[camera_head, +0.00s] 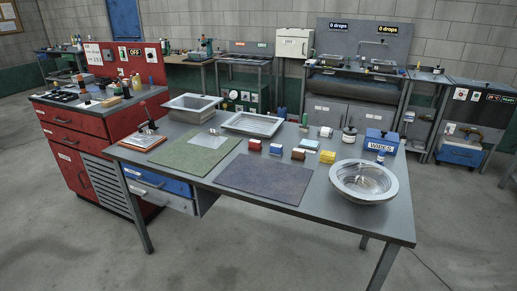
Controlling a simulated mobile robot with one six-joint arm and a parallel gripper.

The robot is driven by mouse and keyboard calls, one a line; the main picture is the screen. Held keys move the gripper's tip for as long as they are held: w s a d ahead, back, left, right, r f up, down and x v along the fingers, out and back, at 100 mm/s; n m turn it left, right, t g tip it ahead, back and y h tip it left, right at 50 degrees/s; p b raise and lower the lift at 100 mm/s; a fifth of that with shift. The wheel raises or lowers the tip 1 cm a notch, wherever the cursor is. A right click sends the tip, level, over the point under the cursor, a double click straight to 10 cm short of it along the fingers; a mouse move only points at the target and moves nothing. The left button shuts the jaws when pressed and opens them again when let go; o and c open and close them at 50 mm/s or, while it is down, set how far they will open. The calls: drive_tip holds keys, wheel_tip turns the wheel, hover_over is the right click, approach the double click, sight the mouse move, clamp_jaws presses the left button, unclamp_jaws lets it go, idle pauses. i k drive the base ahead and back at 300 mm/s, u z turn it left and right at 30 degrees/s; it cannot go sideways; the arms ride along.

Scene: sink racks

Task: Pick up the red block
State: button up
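A small dark red block (254,144) stands on the grey worktable (330,212), behind the gap between the green mat and the purple mat. To its right, in a loose row, are a blue block (276,149), a brownish block (298,154) and a yellow block (327,156). The red block is apart from the blue one. Nothing covers it from this view. My gripper does not show in the head view.
A green mat (190,157) and a purple mat (265,178) lie on the table. A steel bowl (363,182) stands near the right edge, a blue wipes box (381,141) behind it. Trays (252,124) stand behind. A red cabinet (75,150) adjoins at left. Floor in front is clear.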

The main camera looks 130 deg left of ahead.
sight(254, 144)
drive_tip(key=z, duration=0.7)
drive_tip(key=k, duration=0.15)
drive_tip(key=u, duration=3.35)
drive_tip(key=k, duration=0.2)
drive_tip(key=u, duration=2.6)
